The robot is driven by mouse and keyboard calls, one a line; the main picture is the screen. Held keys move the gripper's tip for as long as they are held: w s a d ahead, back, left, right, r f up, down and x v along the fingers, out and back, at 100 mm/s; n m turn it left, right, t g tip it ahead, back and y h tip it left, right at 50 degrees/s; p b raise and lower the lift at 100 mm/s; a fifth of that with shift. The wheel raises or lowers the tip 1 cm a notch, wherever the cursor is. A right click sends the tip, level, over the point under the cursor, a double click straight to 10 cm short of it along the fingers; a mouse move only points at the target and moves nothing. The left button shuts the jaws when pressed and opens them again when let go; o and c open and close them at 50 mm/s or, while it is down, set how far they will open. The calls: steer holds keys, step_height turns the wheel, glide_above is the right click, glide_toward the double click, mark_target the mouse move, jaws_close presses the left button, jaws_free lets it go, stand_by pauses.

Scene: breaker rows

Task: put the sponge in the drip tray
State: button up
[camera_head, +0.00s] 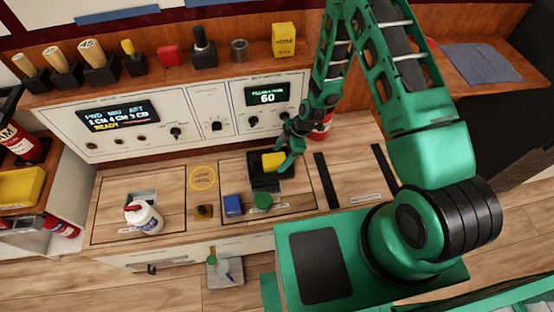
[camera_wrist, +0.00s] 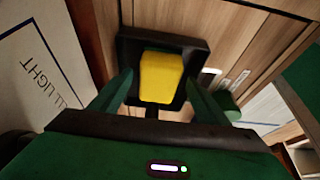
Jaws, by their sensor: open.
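A yellow block, which looks like the sponge (camera_head: 274,161), lies in the black drip tray (camera_head: 262,185) on the wooden worktop. In the wrist view the sponge (camera_wrist: 161,78) lies within the raised dark rim of the drip tray (camera_wrist: 198,48). My gripper (camera_head: 284,158) is above the tray's right side in the head view. In the wrist view my gripper (camera_wrist: 159,88) has its green fingers apart, one on each side of the sponge. I cannot tell whether either finger touches it.
A blue block (camera_head: 233,205) and a green cylinder (camera_head: 263,201) stand just in front of the tray. A white bottle (camera_head: 144,217) is further left. A control panel (camera_head: 190,118) rises behind. Dark strips (camera_head: 326,181) lie to the right, with bare worktop between them.

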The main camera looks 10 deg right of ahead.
steer(key=v, duration=0.9)
steer(key=s+d+r+m+h, duration=0.25)
steer(key=d+r+m, duration=0.25)
steer(key=d+r, duration=0.55)
steer(key=s+d+r+m+h, duration=0.1)
steer(key=s+d+r+m, duration=0.2)
steer(key=d+r+m, duration=0.7)
steer(key=s+d+r+m, duration=0.2)
steer(key=s+r+m, duration=0.2)
steer(key=s+r, duration=0.4)
steer(key=s+d+r+m, duration=0.2)
steer(key=s+r+m, duration=0.3)
steer(key=s+r, duration=0.4)
steer(key=s+h, duration=0.1)
steer(key=s, duration=0.4)
steer(key=shift+s+d, duration=0.25)
steer(key=shift+d, duration=0.1)
